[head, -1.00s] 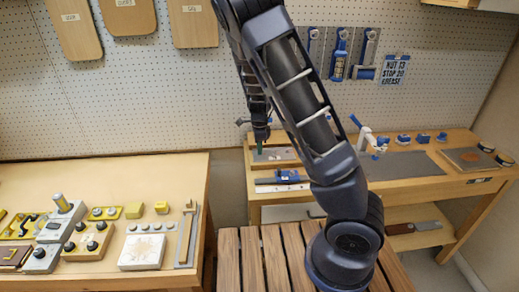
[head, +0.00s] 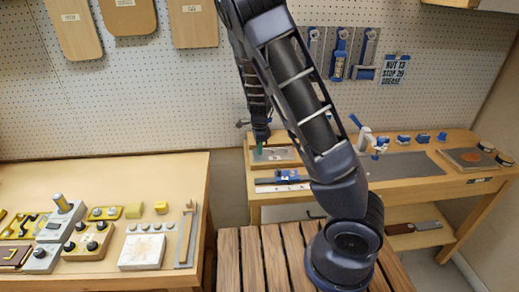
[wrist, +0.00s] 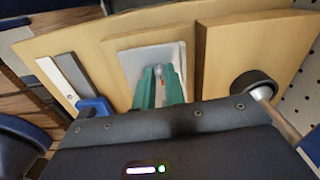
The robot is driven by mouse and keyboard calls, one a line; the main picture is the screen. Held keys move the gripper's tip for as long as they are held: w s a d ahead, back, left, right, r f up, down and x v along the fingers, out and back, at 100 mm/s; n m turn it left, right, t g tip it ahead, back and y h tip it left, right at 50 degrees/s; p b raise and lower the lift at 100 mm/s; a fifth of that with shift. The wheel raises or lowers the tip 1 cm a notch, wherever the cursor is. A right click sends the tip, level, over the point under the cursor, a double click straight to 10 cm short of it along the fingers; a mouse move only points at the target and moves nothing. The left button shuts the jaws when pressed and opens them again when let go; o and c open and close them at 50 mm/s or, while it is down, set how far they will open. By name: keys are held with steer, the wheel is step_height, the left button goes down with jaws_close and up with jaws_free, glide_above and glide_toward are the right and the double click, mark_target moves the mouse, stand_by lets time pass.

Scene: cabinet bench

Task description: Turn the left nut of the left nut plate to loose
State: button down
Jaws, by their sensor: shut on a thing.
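The nut plate (wrist: 137,60) is a pale grey metal plate on a raised wooden block in the wrist view. It also shows on the right bench in the head view (head: 281,154). My gripper (wrist: 165,78) has green fingers that point down onto this plate. The fingers are shut on a small nut, which they mostly hide; a small pale, shiny bit with a trace of red shows at the tips. In the head view my gripper (head: 259,152) is over the left part of the plate. The nut's turn position cannot be told.
A blue fixture (head: 279,180) and a light strip lie in front of the plate. A white and blue device (head: 366,138) and a grey mat (head: 405,164) are to the right. A dark round knob (wrist: 254,88) is beside the block. The left bench (head: 110,170) holds yellow fixtures.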

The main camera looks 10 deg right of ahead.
steer(key=n, duration=0.7)
steer(key=shift+n, duration=0.3)
steer(key=n, duration=0.3)
steer(key=shift+n, duration=2)
steer(key=c, duration=1.7)
jaws_free()
steer(key=shift+c, duration=0.2)
